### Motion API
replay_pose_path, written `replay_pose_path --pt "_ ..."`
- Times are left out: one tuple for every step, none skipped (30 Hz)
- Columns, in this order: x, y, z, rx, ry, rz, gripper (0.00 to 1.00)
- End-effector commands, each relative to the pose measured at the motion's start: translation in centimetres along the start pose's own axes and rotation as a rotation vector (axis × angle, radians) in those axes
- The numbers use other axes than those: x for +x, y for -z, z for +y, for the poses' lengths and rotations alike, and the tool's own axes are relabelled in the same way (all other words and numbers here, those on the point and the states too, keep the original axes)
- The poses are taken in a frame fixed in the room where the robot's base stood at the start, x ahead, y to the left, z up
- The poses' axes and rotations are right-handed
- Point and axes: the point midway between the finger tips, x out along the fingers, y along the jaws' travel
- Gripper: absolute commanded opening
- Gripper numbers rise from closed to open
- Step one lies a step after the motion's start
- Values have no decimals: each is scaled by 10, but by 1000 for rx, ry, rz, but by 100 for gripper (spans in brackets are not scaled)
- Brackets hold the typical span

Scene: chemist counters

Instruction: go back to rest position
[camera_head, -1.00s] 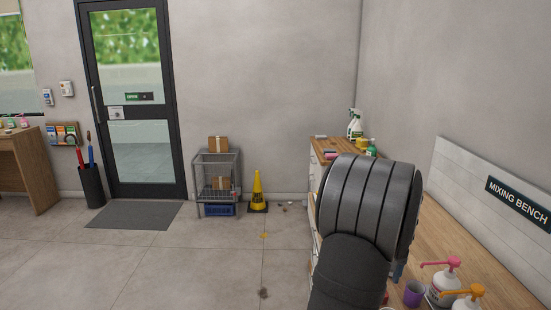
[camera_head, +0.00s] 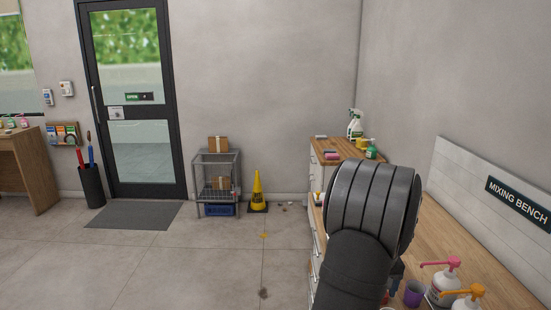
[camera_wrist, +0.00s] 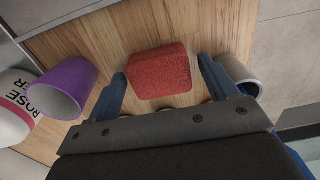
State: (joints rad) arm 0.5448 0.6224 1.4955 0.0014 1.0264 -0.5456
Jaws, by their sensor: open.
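My gripper (camera_wrist: 168,85) shows in the wrist view with two blue fingers spread apart, open. A red rough-textured block (camera_wrist: 160,71) lies on the wooden bench top beyond and between the fingertips; I cannot tell how far below them it is. In the head view my arm covers most of the near bench, and the fingers are largely hidden behind it.
A purple cup (camera_wrist: 63,88) and a white bottle (camera_wrist: 15,105) stand left of the fingers, a grey cup (camera_wrist: 240,75) to the right. The mixing bench (camera_head: 490,270) holds pump bottles (camera_head: 446,282). Spray bottles (camera_head: 355,125) stand at the back. Open floor lies left.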

Motion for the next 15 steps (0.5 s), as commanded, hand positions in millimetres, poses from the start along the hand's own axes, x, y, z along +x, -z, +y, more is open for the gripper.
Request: replay_pose_path --pt "-17 2 1 0 -5 8 79" --pt "-23 2 1 0 -5 9 79" --pt "-31 2 1 0 -4 7 79" --pt "-38 1 1 0 -5 8 79" --pt "-43 1 1 0 -4 7 79" --pt "-51 2 1 0 -4 7 79" --pt "-58 2 1 0 -4 7 79" --pt "-64 1 1 0 -4 7 79" --pt "-72 1 1 0 -4 6 79" --pt "-78 1 1 0 -4 7 79" --pt "-84 1 1 0 -4 7 79" --pt "-92 1 1 0 -4 7 79" --pt "-98 1 1 0 -4 7 79" --pt "-104 1 0 0 -4 6 79" --pt "-110 0 -1 2 -3 6 79"
